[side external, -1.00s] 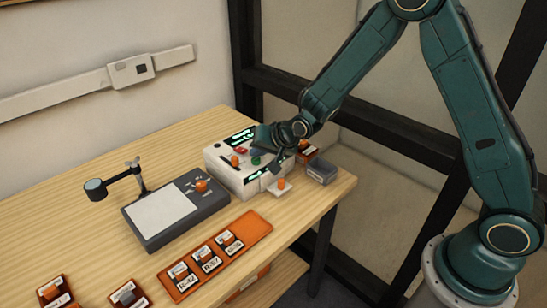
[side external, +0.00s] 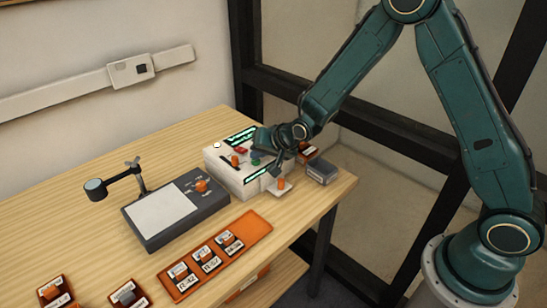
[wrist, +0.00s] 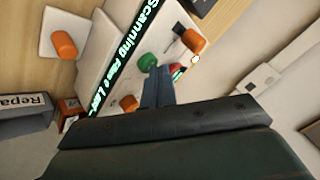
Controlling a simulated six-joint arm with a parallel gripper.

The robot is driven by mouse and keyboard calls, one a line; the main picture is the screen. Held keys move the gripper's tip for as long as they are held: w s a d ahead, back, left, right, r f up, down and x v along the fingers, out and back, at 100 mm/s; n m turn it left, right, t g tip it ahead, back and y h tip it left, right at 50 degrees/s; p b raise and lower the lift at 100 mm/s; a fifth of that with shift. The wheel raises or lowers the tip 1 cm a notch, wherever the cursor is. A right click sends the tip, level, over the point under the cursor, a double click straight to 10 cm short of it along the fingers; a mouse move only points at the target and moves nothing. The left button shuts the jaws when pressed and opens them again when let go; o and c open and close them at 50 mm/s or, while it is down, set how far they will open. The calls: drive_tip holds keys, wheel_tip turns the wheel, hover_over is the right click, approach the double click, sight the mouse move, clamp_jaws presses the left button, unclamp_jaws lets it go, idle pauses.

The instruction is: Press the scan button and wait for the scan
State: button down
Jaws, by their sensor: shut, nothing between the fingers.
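The white scan machine (side external: 228,178) stands on the table below my gripper (side external: 262,148). Its green button (side external: 255,161) also shows in the wrist view (wrist: 147,61). My gripper's shut fingers (wrist: 158,72) are right at the green button in the wrist view and partly cover it; I cannot tell whether they press it. The display (wrist: 118,55) glows green and reads "Scanning" with further text only partly legible. A small lamp (wrist: 195,59) on the machine is lit. A red button (wrist: 177,69) is partly hidden behind the fingers.
A dark grey stand with a white pad (side external: 160,215) is left of the machine. An orange tray (side external: 247,228) with several labelled boxes lies in front. A white plate (wrist: 58,22) with an orange knob and a grey bin (wrist: 25,122) are close to the machine.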

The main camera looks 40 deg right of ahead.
sight(259, 165)
drive_tip(key=shift+r, duration=0.9)
drive_tip(key=shift+r, duration=2.5)
idle(1.7)
